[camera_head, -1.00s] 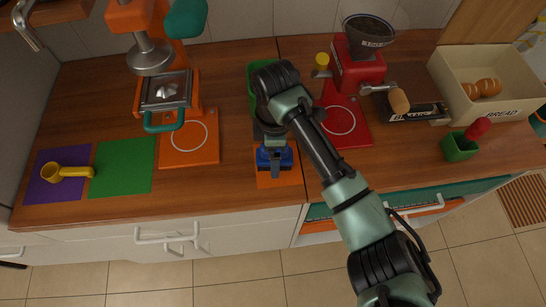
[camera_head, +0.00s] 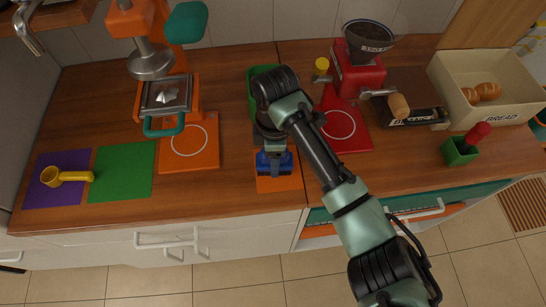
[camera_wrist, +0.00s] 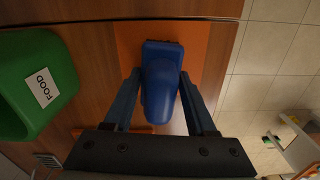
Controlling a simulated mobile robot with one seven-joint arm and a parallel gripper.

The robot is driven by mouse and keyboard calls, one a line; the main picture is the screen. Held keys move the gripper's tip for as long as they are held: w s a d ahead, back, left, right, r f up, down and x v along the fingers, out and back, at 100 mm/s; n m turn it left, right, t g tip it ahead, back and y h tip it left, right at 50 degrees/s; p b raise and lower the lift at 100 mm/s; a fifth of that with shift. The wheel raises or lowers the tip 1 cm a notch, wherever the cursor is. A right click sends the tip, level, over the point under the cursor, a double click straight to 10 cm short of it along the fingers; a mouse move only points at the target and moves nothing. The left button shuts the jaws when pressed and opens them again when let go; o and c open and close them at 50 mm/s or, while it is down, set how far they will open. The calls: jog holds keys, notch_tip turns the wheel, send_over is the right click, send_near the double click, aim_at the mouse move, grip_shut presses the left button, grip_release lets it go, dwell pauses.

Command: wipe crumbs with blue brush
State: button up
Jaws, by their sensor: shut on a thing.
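The blue brush (camera_head: 275,164) is on or just above the orange mat (camera_head: 282,184) near the counter's front edge; I cannot tell whether it touches the mat. In the wrist view the brush (camera_wrist: 160,85) points away from me, with its rounded handle between my two fingers. My gripper (camera_head: 272,150) is shut on the brush handle, and the arm hides part of it in the head view. The gripper also shows in the wrist view (camera_wrist: 160,95). I cannot make out any crumbs.
A green box labelled FOOD (camera_wrist: 60,75) stands close beside the brush. An orange press (camera_head: 180,120) is to the left, a red grinder (camera_head: 355,75) to the right. A yellow scoop (camera_head: 65,176) lies on the purple mat (camera_head: 45,196). A green mat (camera_head: 125,170) is bare.

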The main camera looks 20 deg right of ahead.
jog(key=shift+r+p, duration=2.5)
jog(key=shift+r, duration=0.05)
